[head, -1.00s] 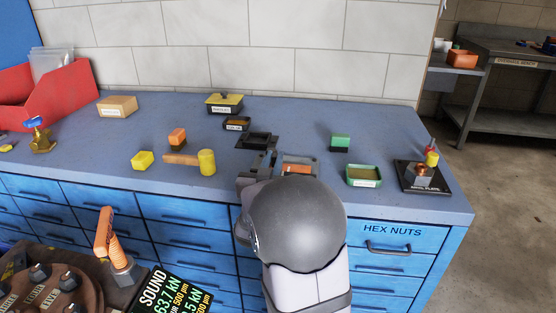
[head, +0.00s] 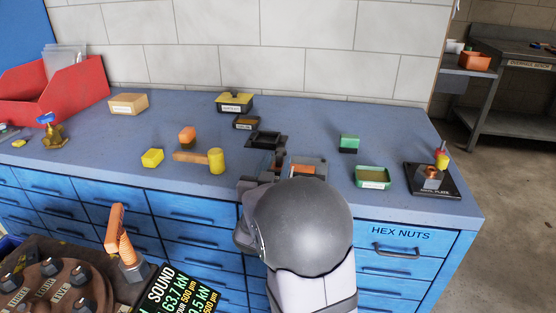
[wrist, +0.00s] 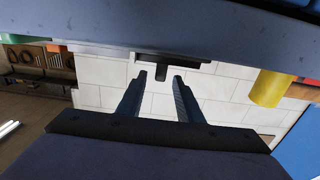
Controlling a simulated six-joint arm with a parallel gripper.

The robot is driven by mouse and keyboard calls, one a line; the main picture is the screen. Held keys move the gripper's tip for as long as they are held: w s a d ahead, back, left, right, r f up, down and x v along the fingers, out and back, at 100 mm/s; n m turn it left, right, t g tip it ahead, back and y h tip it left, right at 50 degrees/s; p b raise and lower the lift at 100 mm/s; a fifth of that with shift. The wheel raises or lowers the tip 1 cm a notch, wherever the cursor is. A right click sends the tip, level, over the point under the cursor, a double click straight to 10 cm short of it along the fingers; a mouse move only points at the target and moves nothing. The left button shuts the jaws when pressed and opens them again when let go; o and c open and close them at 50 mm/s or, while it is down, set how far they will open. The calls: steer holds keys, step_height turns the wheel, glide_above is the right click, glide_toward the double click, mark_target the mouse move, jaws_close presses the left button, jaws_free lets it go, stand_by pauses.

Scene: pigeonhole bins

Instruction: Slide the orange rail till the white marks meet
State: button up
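An orange piece (head: 303,170), which looks like the rail, lies in a grey fixture (head: 318,164) near the bench's front edge in the head view. My arm hides its near part, and I cannot make out the white marks. My gripper (head: 268,165) is just left of the fixture in the head view, partly hidden by my wrist. In the wrist view my gripper (wrist: 161,76) is open, its two fingers apart. A dark knob (wrist: 161,73) shows between or beyond the fingertips, below a dark plate; I cannot tell whether anything touches.
A black tray (head: 264,140) stands just behind my gripper. A yellow-headed mallet (head: 216,161) lies left. A red bin (head: 52,90) stands far left.

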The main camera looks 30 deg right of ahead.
steer(key=shift+v, duration=2.8)
steer(key=w+a+f+n+t+y+b, duration=0.1)
steer(key=w+a+f+n+y, duration=0.15)
steer(key=a+n+y, duration=0.35)
steer(key=w+a+f+n+y+b, duration=0.1)
steer(key=w+a+n+y+b, duration=0.15)
steer(key=a+n+y, duration=0.35)
steer(key=s+a+f+m+g+p, duration=0.15)
steer(key=s+a+f+g, duration=0.25)
steer(key=s+f+g, duration=0.65)
steer(key=s+a+f+m+g+p, duration=0.1)
steer(key=s+a+f+g+p, duration=0.2)
steer(key=s+f, duration=0.8)
steer(key=s+r+p, duration=0.2)
steer(key=r+p, duration=1.3)
steer(key=r, duration=0.2)
steer(key=s+a+r+p, duration=0.1)
steer(key=s+r+p, duration=0.1)
steer(key=r+p, duration=1.3)
step_height(320, 180, up, 3)
steer(key=shift+s+a+f+y, duration=0.1)
steer(key=shift+s+a+y, duration=0.05)
steer(key=shift+s+y, duration=0.25)
